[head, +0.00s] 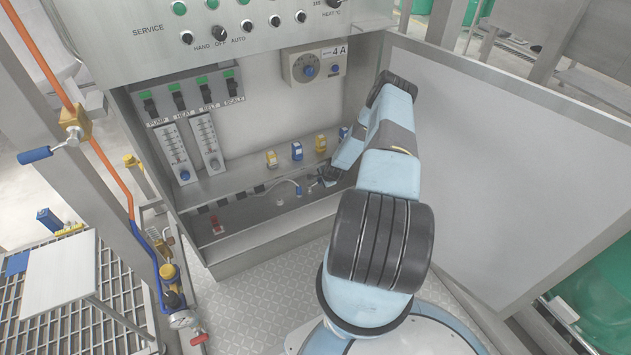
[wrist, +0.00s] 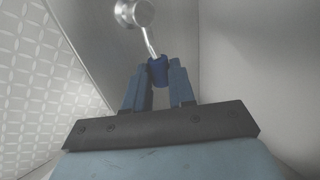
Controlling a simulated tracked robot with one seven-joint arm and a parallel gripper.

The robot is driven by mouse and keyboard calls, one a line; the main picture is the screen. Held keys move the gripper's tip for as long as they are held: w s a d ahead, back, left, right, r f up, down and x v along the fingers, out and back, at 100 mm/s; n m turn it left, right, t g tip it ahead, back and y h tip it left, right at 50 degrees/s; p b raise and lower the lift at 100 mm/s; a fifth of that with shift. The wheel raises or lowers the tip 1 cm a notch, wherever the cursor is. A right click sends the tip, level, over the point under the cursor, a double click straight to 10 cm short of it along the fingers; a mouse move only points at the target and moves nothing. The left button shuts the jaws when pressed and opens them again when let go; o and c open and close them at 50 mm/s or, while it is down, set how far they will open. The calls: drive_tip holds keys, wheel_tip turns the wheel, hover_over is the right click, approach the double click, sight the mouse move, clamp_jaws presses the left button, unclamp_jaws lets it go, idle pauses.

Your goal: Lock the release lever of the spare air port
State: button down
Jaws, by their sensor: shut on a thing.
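In the wrist view my gripper (wrist: 158,84) has its two blue fingers closed on the dark blue grip of a lever (wrist: 157,68). A thin metal rod (wrist: 149,41) runs from this grip up to a round metal fitting (wrist: 134,12) at the top edge. I take this as the release lever; no label shows here. In the head view my gripper (head: 323,183) is low inside the open cabinet, at the right end of its lower ledge. It is small and dark there, and my arm hides part of that corner.
The open cabinet door (head: 505,160) stands close to the right of my arm. Flow meters (head: 207,143) hang at the left. Pipes with valves (head: 173,285) stand left of the cabinet.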

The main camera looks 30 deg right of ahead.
drive_tip(key=shift+s+d+f, duration=0.1)
drive_tip(key=shift+s, duration=0.05)
drive_tip(key=c, duration=0.9)
unclamp_jaws()
drive_tip(key=shift+c, duration=0.2)
drive_tip(key=v, duration=1.3)
drive_tip(key=shift+s+r, duration=0.15)
drive_tip(key=shift+r, duration=0.2)
